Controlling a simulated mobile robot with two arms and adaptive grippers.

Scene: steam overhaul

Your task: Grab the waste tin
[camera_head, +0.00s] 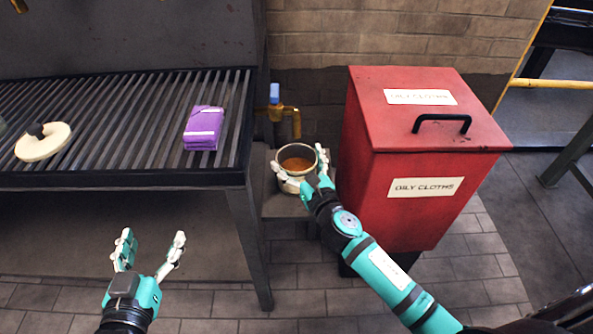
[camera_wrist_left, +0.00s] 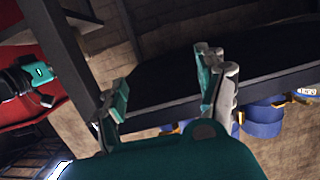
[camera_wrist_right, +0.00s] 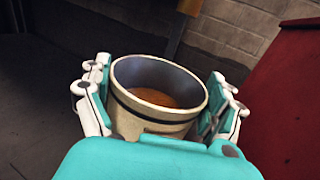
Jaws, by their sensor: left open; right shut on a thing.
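The waste tin (camera_head: 297,163) is a cream-coloured round tin with a dark band and brownish contents, upright on a small grey stand between the slatted bench and the red bin. In the right wrist view the tin (camera_wrist_right: 150,112) sits between both fingers. My right gripper (camera_head: 302,178) is shut on its sides; the fingers (camera_wrist_right: 158,105) touch it left and right. I cannot tell whether the tin's base rests on the stand. My left gripper (camera_head: 150,252) is open and empty in front of the bench; its spread fingers also show in the left wrist view (camera_wrist_left: 165,90).
The red oily cloths bin (camera_head: 395,190) stands close right of the tin. A brass tap (camera_head: 285,118) with a blue handle is behind it. The small stand (camera_head: 283,208) is under the tin.

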